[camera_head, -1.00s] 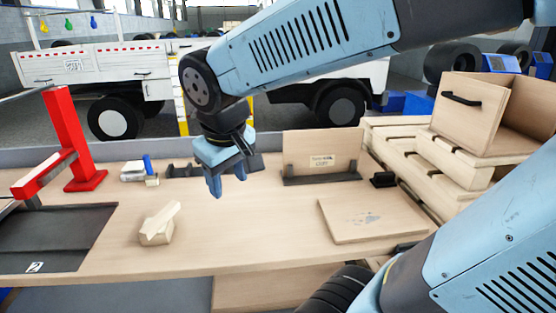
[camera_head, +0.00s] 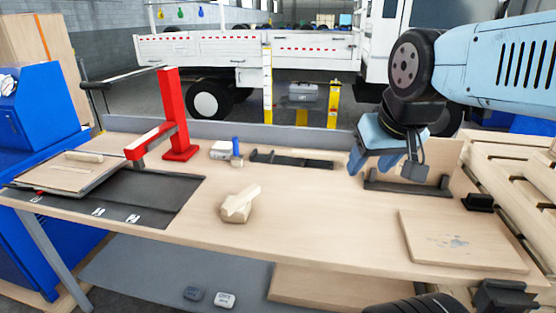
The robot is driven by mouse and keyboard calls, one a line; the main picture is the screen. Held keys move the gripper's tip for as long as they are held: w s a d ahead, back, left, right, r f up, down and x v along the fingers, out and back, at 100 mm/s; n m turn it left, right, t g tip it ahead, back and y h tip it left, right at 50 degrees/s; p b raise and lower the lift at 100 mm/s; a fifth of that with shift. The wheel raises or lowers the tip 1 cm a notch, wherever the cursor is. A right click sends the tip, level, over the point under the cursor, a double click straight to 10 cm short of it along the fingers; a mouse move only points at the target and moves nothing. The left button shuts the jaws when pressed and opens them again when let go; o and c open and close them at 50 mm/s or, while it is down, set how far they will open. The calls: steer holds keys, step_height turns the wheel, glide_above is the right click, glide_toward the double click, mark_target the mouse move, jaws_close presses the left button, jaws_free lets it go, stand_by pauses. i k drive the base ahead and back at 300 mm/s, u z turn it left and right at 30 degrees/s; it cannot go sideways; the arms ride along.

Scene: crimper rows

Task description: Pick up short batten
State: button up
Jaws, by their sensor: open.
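A short pale wooden batten (camera_head: 241,199) lies tilted across a small wooden block (camera_head: 237,213) near the middle of the workbench. Another small light wooden piece (camera_head: 84,156) lies on a flat board at the bench's left end. I cannot tell for sure which of the two is the short batten. My gripper (camera_head: 383,163) is open and empty, pointing down above the back right of the bench. It is well to the right of the block and higher than it, in front of an upright panel that it partly hides.
A red press-like post (camera_head: 175,112) with an arm stands at the left by a dark mat (camera_head: 160,198). A dark rack (camera_head: 290,160) and a white-and-blue item (camera_head: 222,150) lie at the back. A flat board (camera_head: 462,242) lies at the right. The bench front centre is clear.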

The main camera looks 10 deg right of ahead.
mark_target(235, 204)
steer(key=z, duration=1.35)
steer(key=k, duration=1.35)
steer(key=u, duration=1.25)
steer(key=i, duration=0.65)
steer(key=u, duration=0.1)
